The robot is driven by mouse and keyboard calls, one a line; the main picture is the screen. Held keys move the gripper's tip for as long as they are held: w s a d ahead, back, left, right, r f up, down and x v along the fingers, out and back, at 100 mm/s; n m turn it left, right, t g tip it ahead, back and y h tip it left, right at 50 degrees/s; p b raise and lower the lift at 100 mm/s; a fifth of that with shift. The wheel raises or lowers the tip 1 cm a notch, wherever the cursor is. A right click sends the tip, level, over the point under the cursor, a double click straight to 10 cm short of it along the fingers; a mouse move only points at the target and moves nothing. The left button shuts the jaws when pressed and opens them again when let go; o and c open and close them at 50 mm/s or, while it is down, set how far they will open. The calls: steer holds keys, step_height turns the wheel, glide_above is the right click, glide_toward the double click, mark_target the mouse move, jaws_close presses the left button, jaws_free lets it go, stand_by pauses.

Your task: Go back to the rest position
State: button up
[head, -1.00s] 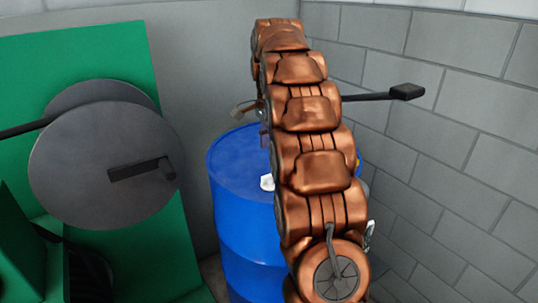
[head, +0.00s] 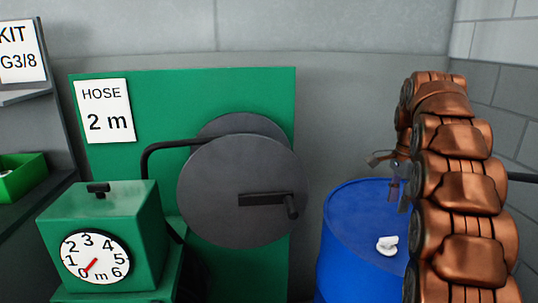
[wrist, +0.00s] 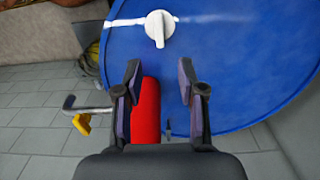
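My gripper (wrist: 160,82) is open in the wrist view, its two dark fingers apart with purple-grey pads. A red cylinder (wrist: 147,112) shows beside the left finger, with a clear gap to the right finger; it looks to be below the fingers, not held. In the head view my copper-coloured arm stands at the right, and my gripper (head: 388,168) shows partly at its left edge, above a blue drum. The rest of the gripper is hidden behind the arm.
The blue drum (head: 358,215) has a white cap (head: 387,245) on top. A green panel with a grey hose reel (head: 235,190) and a dial box (head: 100,235) stands left of it. A shelf (head: 40,190) is far left. A block wall rises behind the arm.

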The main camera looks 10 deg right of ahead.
steer(key=s+a+r+n+g+p, duration=0.1)
steer(key=s+a+n+p, duration=0.2)
steer(key=s+a+n, duration=0.35)
steer(key=s+a+r+n+p, duration=0.2)
steer(key=s+a+n, duration=0.1)
steer(key=s+a, duration=0.55)
steer(key=s+a+f+n+p, duration=0.2)
steer(key=s+a+f+n, duration=0.1)
steer(key=s, duration=0.6)
steer(key=s+a+f+n+p, duration=0.3)
steer(key=s+a+n, duration=0.3)
steer(key=s+a, duration=0.2)
steer(key=s, duration=0.2)
steer(key=shift+s+g, duration=0.3)
steer(key=shift+g, duration=0.1)
